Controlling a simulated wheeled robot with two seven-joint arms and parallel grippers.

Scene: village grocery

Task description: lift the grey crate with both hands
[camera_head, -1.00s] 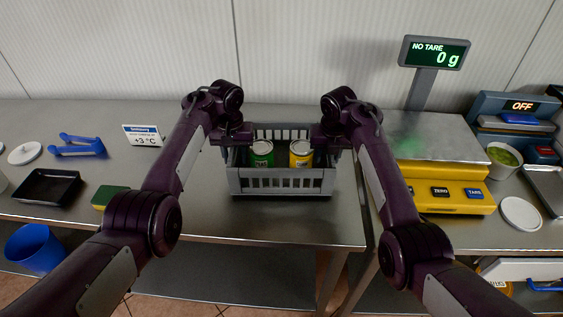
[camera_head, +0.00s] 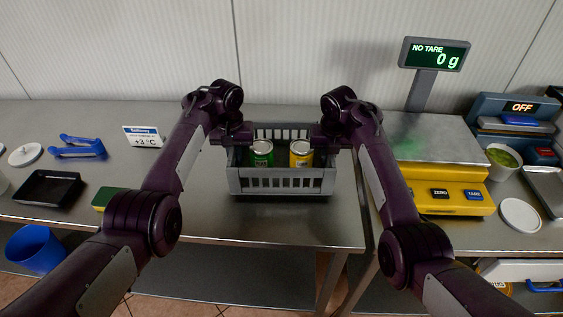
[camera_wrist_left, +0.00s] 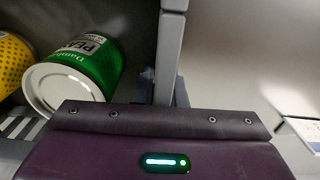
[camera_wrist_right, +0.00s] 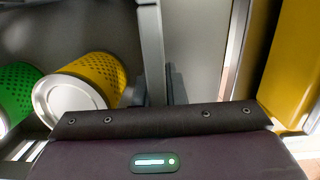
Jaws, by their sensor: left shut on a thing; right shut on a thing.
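The grey crate (camera_head: 285,182) is upright on the steel counter in the middle of the head view. Inside it stand a green can (camera_head: 262,153) and a yellow can (camera_head: 300,154). My left gripper (camera_head: 238,138) is shut on the crate's left wall, whose rim shows in the left wrist view (camera_wrist_left: 171,50). My right gripper (camera_head: 329,137) is shut on the right wall, whose rim shows in the right wrist view (camera_wrist_right: 152,50). I cannot tell whether the crate's base touches the counter.
A yellow scale (camera_head: 440,193) stands close on the right, with its display (camera_head: 435,53) behind. A price sign (camera_head: 143,136), a blue-handled item (camera_head: 78,147), a black tray (camera_head: 48,187) and a green-yellow sponge (camera_head: 108,198) are on the left. The counter in front of the crate (camera_head: 285,222) is clear.

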